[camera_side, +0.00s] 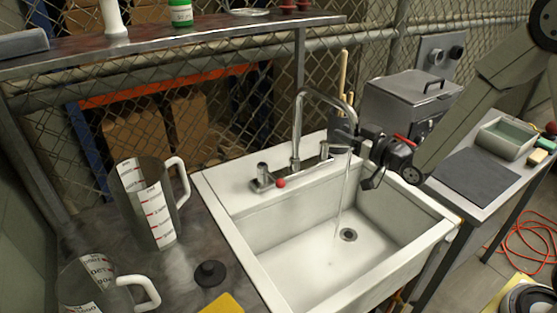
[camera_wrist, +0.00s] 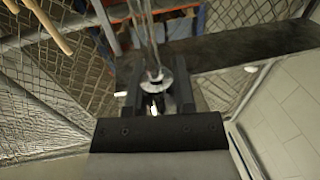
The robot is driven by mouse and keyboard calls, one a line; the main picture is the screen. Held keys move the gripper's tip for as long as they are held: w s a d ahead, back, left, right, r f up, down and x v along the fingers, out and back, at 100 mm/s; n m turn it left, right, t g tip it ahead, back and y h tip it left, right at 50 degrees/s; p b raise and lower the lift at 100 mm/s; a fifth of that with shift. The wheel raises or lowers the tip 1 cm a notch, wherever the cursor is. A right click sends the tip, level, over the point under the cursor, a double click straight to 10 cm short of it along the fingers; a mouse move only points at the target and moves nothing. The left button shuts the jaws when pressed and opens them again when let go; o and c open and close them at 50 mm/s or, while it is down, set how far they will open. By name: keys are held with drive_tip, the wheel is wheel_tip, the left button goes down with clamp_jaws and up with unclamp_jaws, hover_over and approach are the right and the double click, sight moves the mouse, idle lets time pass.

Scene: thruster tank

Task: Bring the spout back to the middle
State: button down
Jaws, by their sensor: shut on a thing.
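The chrome gooseneck spout (camera_side: 297,125) rises from the faucet base at the back of the white sink (camera_side: 250,238). Its arc reaches to the right over the basin. My gripper (camera_side: 352,138) is shut on the spout's outlet end, which it partly hides. In the wrist view, the spout (camera_wrist: 155,72) sits between the two dark fingers of my gripper (camera_wrist: 156,92). A thin stream of water (camera_side: 344,195) runs down into the basin and lands close to the drain (camera_side: 348,235). A faucet handle with a red knob (camera_side: 281,183) is left of the spout's foot.
Measuring jugs (camera_side: 150,205) and a black stopper (camera_side: 210,273) stand on the left counter. A grey lidded box (camera_side: 410,98) is behind my gripper. A shelf (camera_side: 200,38) runs above at the back. A dark mat (camera_side: 475,175) and a tray (camera_side: 507,138) lie at right.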

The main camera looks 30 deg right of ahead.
drive_tip(key=shift+c, duration=2.2)
unclamp_jaws()
drive_tip(key=s+d, duration=0.1)
drive_tip(key=s, duration=0.6)
drive_tip(key=shift+s+d, duration=0.25)
drive_tip(key=shift+s, duration=0.1)
drive_tip(key=shift+f, duration=0.1)
drive_tip(key=s+a+f+m+g+h, duration=0.1)
drive_tip(key=s+f+g, duration=0.3)
drive_tip(key=s+g, duration=0.2)
drive_tip(key=s+f+m+g+h, duration=0.1)
drive_tip(key=s+f+g+h, duration=0.1)
drive_tip(key=s+g, duration=0.5)
drive_tip(key=shift+a+f+g, duration=0.4)
drive_tip(key=shift+f+g, duration=0.5)
drive_tip(key=shift+g, duration=0.1)
